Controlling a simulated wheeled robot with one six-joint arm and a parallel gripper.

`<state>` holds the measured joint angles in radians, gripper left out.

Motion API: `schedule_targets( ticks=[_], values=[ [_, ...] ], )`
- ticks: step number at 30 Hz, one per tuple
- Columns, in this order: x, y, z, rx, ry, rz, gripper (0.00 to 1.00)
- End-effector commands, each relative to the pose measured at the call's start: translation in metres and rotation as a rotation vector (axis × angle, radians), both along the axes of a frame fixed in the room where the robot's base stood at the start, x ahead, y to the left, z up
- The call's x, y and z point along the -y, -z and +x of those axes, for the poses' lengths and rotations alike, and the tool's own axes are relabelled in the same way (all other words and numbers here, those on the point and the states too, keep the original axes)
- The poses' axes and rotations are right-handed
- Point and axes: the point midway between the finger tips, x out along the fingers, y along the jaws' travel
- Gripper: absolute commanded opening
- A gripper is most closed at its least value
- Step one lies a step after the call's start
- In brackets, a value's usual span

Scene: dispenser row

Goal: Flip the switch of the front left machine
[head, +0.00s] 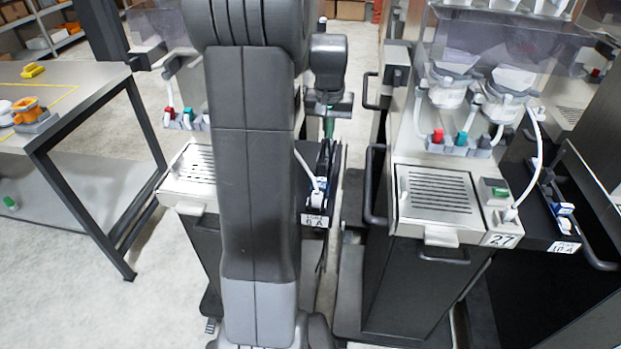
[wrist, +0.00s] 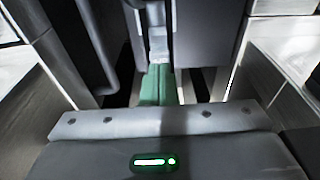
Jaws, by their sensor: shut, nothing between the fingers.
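The front left machine (head: 190,178) stands behind my arm in the head view, with its grille tray and red and teal valve knobs showing on the left. Its right front part is hidden by my arm, and I cannot make out its switch. My gripper (head: 328,127) is beyond the arm, to the right of this machine's hidden part, with green fingers pointing down. In the wrist view the green fingers (wrist: 157,85) are together and empty. Dark and grey panels lie around them; no switch can be told there.
Machine 27 (head: 440,215) stands to the right, with a green switch (head: 495,187) at its front right. A table (head: 85,90) with orange and yellow items is at left. Floor is free between.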

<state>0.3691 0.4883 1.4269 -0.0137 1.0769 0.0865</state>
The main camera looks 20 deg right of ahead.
Motion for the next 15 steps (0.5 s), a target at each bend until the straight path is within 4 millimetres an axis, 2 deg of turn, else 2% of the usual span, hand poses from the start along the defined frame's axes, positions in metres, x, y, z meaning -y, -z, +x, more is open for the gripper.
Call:
schedule_targets(
  ticks=[15],
  values=[
    [0.0,0.0035,-0.0001,0.0,0.0,0.0,0.0]
  ],
)
